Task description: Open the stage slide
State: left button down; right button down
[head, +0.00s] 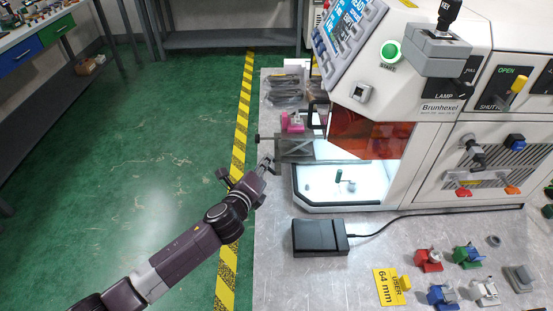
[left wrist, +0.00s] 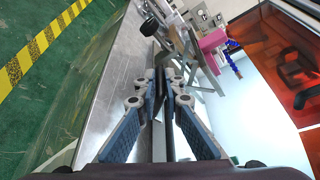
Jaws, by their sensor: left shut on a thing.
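The stage slide (head: 296,146) is a grey metal stage sticking out at the left side of the white machine's lit chamber, with a pink block (head: 292,122) on top and a dark knob at its left end. My left gripper (head: 268,163) is at the near left edge of the stage, fingers closed. In the left wrist view the closed fingertips (left wrist: 164,78) meet just below the stage's grey metal frame (left wrist: 180,45); the part held between them is mostly hidden. The pink block (left wrist: 212,41) and the black knob (left wrist: 149,28) show beyond. My right gripper is not in view.
The machine (head: 420,120) has an orange window (head: 365,135) above the bright chamber. A black box (head: 320,237) with a cable lies on the bench in front. Colored clamp pieces (head: 440,293) stand at lower right. Green floor lies open at left.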

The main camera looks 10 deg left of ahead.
pick_arm(q)
jog(key=shift+a, duration=0.3)
jog(key=c, duration=2)
grip_release()
jog(key=shift+c, duration=0.2)
jog(key=shift+s, duration=0.15)
jog(key=v, duration=1.1)
jog(key=shift+s, duration=0.4)
